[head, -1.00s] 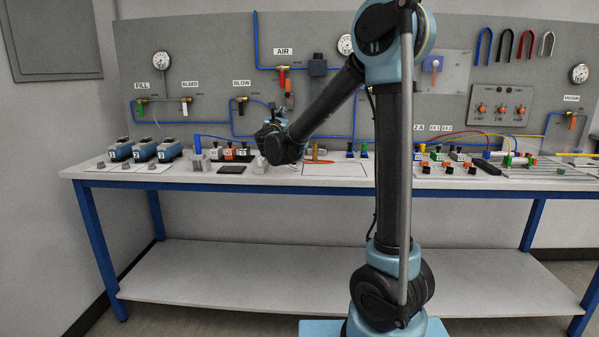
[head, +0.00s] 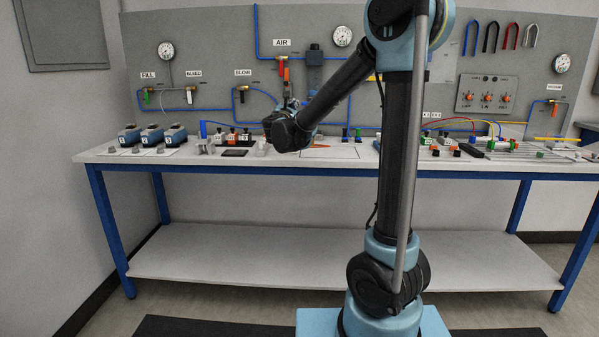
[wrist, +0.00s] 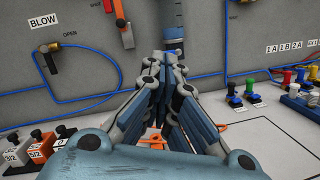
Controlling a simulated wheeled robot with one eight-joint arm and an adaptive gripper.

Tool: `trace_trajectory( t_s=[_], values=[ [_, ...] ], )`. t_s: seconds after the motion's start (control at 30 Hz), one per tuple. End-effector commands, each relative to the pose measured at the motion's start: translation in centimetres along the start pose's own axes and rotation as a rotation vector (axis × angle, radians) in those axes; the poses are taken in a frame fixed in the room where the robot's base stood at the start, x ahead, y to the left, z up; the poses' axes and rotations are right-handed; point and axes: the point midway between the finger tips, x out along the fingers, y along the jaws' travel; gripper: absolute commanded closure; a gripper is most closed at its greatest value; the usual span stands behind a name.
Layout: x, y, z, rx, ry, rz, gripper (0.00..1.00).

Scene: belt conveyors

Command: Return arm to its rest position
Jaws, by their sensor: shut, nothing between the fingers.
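My gripper (wrist: 165,88) shows in the wrist view with its fingers together and nothing between them. It points toward the grey panel, above the bench top. In the head view my arm reaches forward over the bench, and the gripper is mostly hidden behind my dark wrist link. An orange item (wrist: 150,142) lies on the bench top below the gripper, apart from it.
The white bench (head: 200,157) with blue legs carries several valve blocks (head: 232,137) at the left and fittings at the right. The grey panel (head: 220,60) behind holds gauges, blue tubing and valves. A dark mat (head: 200,327) lies on the floor in front.

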Motion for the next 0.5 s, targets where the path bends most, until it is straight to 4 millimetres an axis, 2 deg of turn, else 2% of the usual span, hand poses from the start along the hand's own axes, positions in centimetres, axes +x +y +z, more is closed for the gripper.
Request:
trace_trajectory(
  t_s=[0.27, 0.37, 0.5],
  values=[
    [-1.0, -7.4, 1.5, 0.202, 0.047, -0.163, 1.00],
    [-2.2, -11.5, 2.0, 0.318, 0.067, -0.259, 1.00],
    [-4.8, -17.8, 2.3, 0.512, 0.091, -0.421, 1.00]
  ],
)
